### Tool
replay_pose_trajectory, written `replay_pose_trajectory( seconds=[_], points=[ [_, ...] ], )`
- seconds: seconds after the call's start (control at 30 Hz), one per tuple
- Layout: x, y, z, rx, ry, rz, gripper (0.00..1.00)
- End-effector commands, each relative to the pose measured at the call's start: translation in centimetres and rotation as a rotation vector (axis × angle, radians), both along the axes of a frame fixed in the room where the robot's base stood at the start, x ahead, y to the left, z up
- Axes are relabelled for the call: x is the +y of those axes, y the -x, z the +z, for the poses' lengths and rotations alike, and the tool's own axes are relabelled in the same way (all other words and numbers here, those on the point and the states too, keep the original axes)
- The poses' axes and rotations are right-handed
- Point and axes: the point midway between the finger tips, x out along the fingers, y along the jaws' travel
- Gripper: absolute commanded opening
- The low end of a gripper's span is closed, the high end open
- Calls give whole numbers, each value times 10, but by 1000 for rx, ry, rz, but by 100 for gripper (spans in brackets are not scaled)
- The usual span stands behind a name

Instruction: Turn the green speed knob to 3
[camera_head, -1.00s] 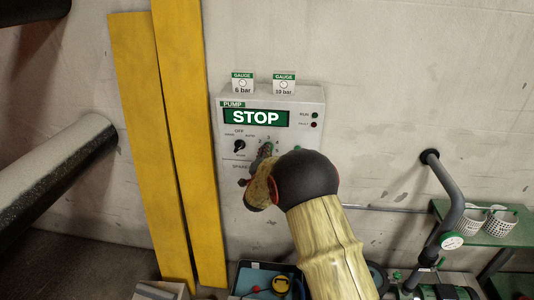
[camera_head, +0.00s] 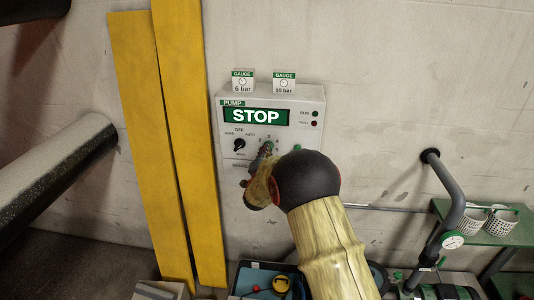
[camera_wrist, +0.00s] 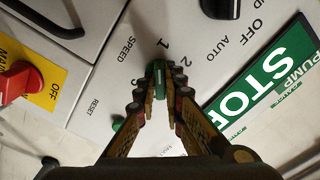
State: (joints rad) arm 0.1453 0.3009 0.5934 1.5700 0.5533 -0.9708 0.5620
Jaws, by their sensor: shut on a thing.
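The pump panel (camera_head: 314,142) hangs on the wall, with a green STOP display (camera_head: 257,117). In the wrist view, the green speed knob (camera_wrist: 158,74) stands between the fingertips of my gripper (camera_wrist: 164,80), which is shut on it. The printed 1 and 2 show above and right of the knob; my fingers hide other marks. I cannot tell which number the knob points at. In the head view, my gripper (camera_head: 265,158) reaches the panel's lower middle and my wrist covers part of the panel.
A black mode knob (camera_head: 240,145) sits left of the speed dial. A red handle (camera_wrist: 18,80) on a yellow plate shows in the wrist view, with a green button (camera_wrist: 118,123) near my fingers. Yellow boards (camera_head: 170,150) lean left; a green shelf (camera_head: 480,225) stands right.

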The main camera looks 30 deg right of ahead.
Motion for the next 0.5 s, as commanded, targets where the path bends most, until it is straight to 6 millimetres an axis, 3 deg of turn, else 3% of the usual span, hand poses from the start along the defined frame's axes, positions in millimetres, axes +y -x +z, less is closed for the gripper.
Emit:
replay_pose_trajectory(
  seconds=[0.5],
  points=[
    [0, 0, -2, 265, 391, -1, 0]
  ],
)
